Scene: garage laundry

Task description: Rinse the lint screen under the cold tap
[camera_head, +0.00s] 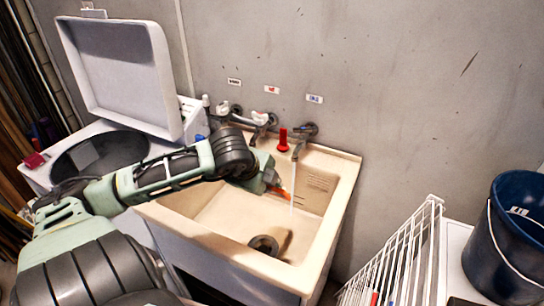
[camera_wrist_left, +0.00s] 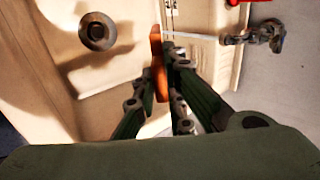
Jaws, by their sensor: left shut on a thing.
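My left gripper (camera_head: 272,185) is over the sink basin, shut on an orange-edged piece (camera_head: 285,194), which I take to be the lint screen. The piece is seen nearly edge-on and its mesh does not show. It also shows between the fingers in the left wrist view (camera_wrist_left: 157,60). The right-hand tap (camera_head: 304,132), below a label with blue marks (camera_head: 314,98), is running. Its thin stream (camera_head: 292,185) falls at or just beside the orange piece; I cannot tell if they touch. My right gripper is not in view.
The cream sink (camera_head: 345,190) has a drain (camera_head: 263,244) in its floor. A red object (camera_head: 283,140) stands on the back ledge near other taps (camera_head: 262,119). A washer with its lid up (camera_head: 118,75) is left. A white wire rack (camera_head: 400,255) and dark blue bucket (camera_head: 510,240) are right.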

